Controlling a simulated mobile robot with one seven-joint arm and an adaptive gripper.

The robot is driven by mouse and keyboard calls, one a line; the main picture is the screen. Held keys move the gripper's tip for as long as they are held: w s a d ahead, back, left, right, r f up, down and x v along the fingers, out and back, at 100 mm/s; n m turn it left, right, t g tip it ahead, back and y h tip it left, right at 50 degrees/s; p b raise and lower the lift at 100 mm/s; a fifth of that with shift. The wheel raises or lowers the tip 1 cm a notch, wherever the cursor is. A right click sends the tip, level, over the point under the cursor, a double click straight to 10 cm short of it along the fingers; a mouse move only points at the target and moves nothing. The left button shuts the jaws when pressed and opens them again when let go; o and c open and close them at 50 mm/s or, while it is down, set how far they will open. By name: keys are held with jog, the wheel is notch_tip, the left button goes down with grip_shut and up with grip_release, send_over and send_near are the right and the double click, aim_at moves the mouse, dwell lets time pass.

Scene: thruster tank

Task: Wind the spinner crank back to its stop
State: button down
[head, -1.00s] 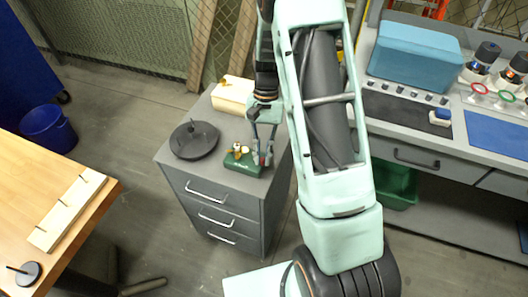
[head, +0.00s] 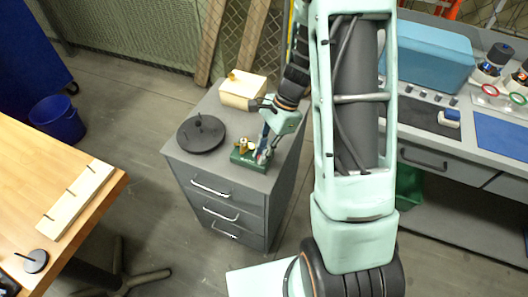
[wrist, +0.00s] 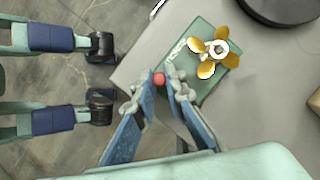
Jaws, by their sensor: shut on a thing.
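The spinner has a green base (head: 243,162) on the grey cabinet top, with a brass propeller (wrist: 215,50) mounted on it. The propeller and base (wrist: 228,77) show clearly in the wrist view. The crank's red knob (wrist: 159,79) sits between my fingertips at the base's side. My gripper (wrist: 167,82) is shut on this knob; in the head view my gripper (head: 265,152) is at the right end of the base. The fingers hide most of the crank arm, so its angle is hard to tell.
A round black dish (head: 186,140) with an upright peg stands left of the spinner on the cabinet. A cream box (head: 243,90) is behind. A wooden table (head: 95,215) with a pegged board is at left; a workbench (head: 430,160) is at right.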

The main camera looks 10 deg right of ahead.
jog(key=shift+w+a+m+t, duration=0.15)
jog(key=shift+m+t, duration=0.15)
jog(key=shift+m, duration=0.4)
jog(key=c, duration=2)
grip_release()
jog(key=shift+o, duration=0.2)
jog(key=v, duration=1.2)
